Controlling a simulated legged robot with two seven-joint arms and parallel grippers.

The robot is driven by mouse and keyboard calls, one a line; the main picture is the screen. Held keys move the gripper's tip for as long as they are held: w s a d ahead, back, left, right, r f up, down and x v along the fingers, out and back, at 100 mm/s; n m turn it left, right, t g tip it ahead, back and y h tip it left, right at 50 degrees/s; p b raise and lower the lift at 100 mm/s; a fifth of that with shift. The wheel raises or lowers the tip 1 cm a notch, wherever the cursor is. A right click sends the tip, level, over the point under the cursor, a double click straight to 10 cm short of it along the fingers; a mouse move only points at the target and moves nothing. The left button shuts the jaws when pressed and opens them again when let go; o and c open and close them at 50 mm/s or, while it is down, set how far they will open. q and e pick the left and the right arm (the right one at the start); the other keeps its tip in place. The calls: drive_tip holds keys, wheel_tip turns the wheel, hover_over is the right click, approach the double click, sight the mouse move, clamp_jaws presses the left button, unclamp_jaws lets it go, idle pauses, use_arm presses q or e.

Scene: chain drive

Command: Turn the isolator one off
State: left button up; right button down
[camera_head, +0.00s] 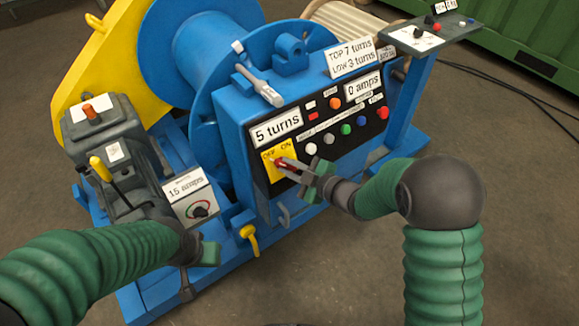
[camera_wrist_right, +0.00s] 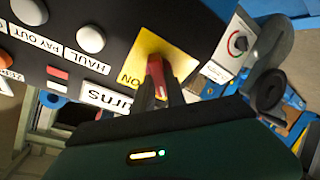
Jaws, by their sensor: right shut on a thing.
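The isolator is a red knob (camera_wrist_right: 157,72) on a yellow plate (camera_head: 268,170) marked OFF and ON, at the lower left of the black control panel in the head view. The plate also shows in the right wrist view (camera_wrist_right: 178,47). My right gripper (camera_head: 286,164) is shut on the red knob, with one finger on each side of it in the right wrist view. The fingers partly hide the knob, so I cannot tell whether it points to OFF or ON. My left gripper (camera_head: 190,273) hangs low at the left, apart from the isolator; its jaws are unclear.
The black panel (camera_head: 319,110) carries several coloured buttons and a "5 turns" sign (camera_head: 277,127) above the plate. A dial box marked "15 amps" (camera_head: 186,191) stands to the left. A yellow lever (camera_head: 100,168) and a yellow handle (camera_head: 249,238) stick out nearby.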

drive_tip(key=shift+s+d+f, duration=0.1)
drive_tip(key=shift+s+f, duration=0.05)
drive_tip(key=shift+f, duration=0.2)
drive_tip(key=c, duration=1.7)
unclamp_jaws()
drive_tip(key=o, duration=0.3)
drive_tip(key=shift+o, duration=0.2)
drive_tip(key=shift+r, duration=0.15)
drive_tip(key=shift+r, duration=0.1)
drive_tip(key=p+v, duration=0.4)
drive_tip(key=v, duration=1.2)
drive_tip(key=shift+d, duration=0.3)
drive_tip(key=shift+r, duration=0.15)
